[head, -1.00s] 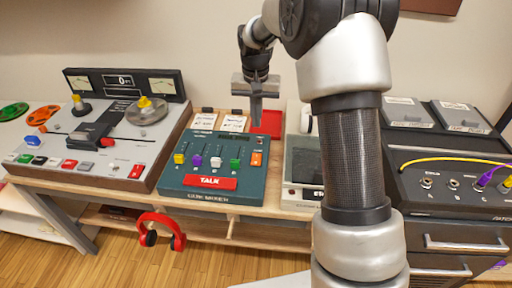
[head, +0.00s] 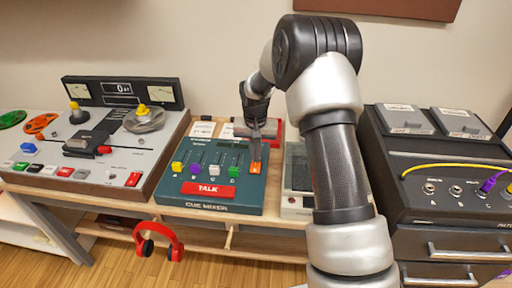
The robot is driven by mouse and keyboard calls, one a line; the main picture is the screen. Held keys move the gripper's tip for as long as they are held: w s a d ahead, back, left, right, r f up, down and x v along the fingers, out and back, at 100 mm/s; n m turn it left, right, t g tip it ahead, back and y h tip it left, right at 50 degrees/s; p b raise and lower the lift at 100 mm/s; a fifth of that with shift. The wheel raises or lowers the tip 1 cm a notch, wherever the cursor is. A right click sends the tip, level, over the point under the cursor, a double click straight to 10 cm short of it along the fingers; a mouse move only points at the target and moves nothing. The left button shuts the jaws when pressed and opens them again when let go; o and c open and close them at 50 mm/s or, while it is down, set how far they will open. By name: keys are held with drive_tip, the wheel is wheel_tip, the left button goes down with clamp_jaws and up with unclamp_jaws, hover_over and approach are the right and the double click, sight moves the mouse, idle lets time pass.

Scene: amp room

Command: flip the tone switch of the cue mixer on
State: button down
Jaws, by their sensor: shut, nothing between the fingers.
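The cue mixer (head: 180,200) is a dark teal panel on the bench, with yellow, purple, white and green fader knobs and a red TALK bar (head: 208,190). An orange switch (head: 255,167) sits at the panel's right side; its label is too small to read, and I cannot tell its position. My gripper (head: 256,156) is shut and empty, pointing down with its tips directly at or just above the orange switch. I cannot tell whether they touch. The gripper hides part of the panel's upper right.
A tape machine (head: 55,165) with reels stands left of the mixer. A grey device (head: 297,180) is close on the right, partly behind my arm. A black patch unit (head: 440,200) with cables stands farther right. Red headphones (head: 158,238) hang at the bench front.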

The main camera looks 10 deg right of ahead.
drive_tip(key=shift+f, duration=0.35)
drive_tip(key=shift+w+f, duration=0.15)
drive_tip(key=shift+f, duration=0.15)
drive_tip(key=shift+d, duration=0.1)
